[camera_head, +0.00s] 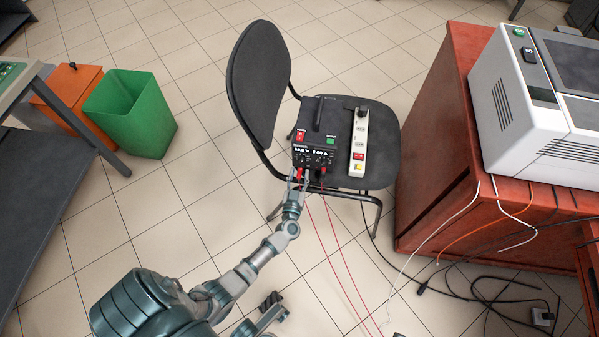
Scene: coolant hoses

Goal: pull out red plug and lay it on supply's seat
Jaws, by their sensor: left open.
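The black power supply (318,128) stands on the dark seat (378,150) of a chair, its front panel with two displays facing me. The gripper partly hides the plug. A grey part with dark pads, probably my right gripper (268,313), shows at the bottom edge; its state is unclear.
A white power strip (359,142) lies on the seat right of the supply. Thin red leads (340,272) hang to the floor. A red-brown desk (440,150) with a white machine (535,110) stands right. A green bin (130,113) stands left. The seat's right side is bare.

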